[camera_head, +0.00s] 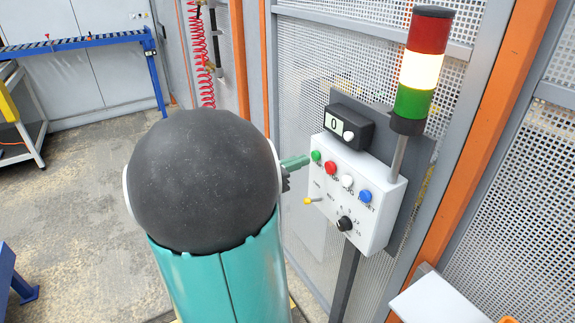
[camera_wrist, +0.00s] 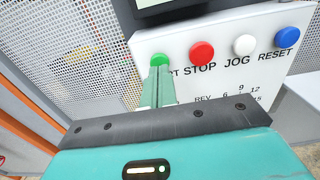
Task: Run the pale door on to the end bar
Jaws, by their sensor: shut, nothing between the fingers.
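My gripper (camera_head: 296,162) is shut and empty, with its green fingers pointing at the control box (camera_head: 375,222). In the wrist view the fingertips of my gripper (camera_wrist: 157,72) are at the lower edge of the green button (camera_wrist: 159,59). I cannot tell whether they touch it. The green button (camera_head: 316,155) is leftmost in the row, beside the red STOP button (camera_head: 331,168), the white JOG button (camera_head: 347,181) and the blue RESET button (camera_head: 365,196). I cannot identify a pale door or an end bar in either view.
A display (camera_head: 334,123) above the box reads 0. The stack light's middle section (camera_head: 419,70) glows pale yellow. A yellow-tipped lever (camera_head: 308,201) and a black knob (camera_head: 344,223) sit below the buttons. A white flat surface (camera_head: 437,303) is at lower right. Mesh fencing stands behind.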

